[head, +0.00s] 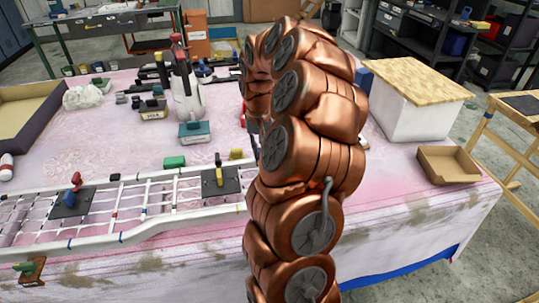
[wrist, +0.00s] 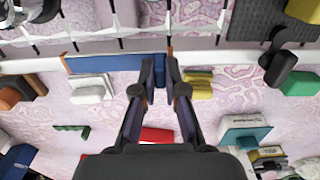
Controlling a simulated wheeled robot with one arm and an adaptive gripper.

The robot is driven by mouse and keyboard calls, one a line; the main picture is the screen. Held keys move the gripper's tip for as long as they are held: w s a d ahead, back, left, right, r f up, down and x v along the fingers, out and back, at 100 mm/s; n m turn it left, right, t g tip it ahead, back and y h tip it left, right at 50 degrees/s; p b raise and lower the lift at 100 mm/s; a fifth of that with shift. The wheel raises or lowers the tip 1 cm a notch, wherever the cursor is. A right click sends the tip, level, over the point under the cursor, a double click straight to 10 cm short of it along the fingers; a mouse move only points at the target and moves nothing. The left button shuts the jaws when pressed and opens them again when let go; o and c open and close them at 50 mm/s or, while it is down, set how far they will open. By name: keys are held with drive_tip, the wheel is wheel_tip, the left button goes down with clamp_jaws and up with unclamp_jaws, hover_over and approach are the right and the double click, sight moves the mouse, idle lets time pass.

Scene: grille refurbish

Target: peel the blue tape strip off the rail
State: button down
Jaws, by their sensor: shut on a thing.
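The blue tape strip (wrist: 112,63) lies along the white rail (wrist: 222,58) of the grille in the wrist view, running left from my fingertips. My gripper (wrist: 160,72) is at the right end of the strip. Its fingers are shut, with a bit of blue between the tips. The left part of the strip still lies along the rail's edge. In the head view the white grille (head: 130,232) lies on the table, and my arm hides the gripper and the strip.
A yellow piece (wrist: 198,83) lies right of my fingers and a white block (wrist: 92,88) left of them. A red piece (wrist: 157,135) lies below. A dark clamp (wrist: 279,60) stands on the grille at right. In the head view, a white spray bottle (head: 185,88) stands behind the grille.

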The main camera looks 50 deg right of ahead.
drive_tip(key=shift+r, duration=0.85)
idle(0.7)
drive_tip(key=shift+r, duration=1.65)
drive_tip(key=shift+r, duration=0.1)
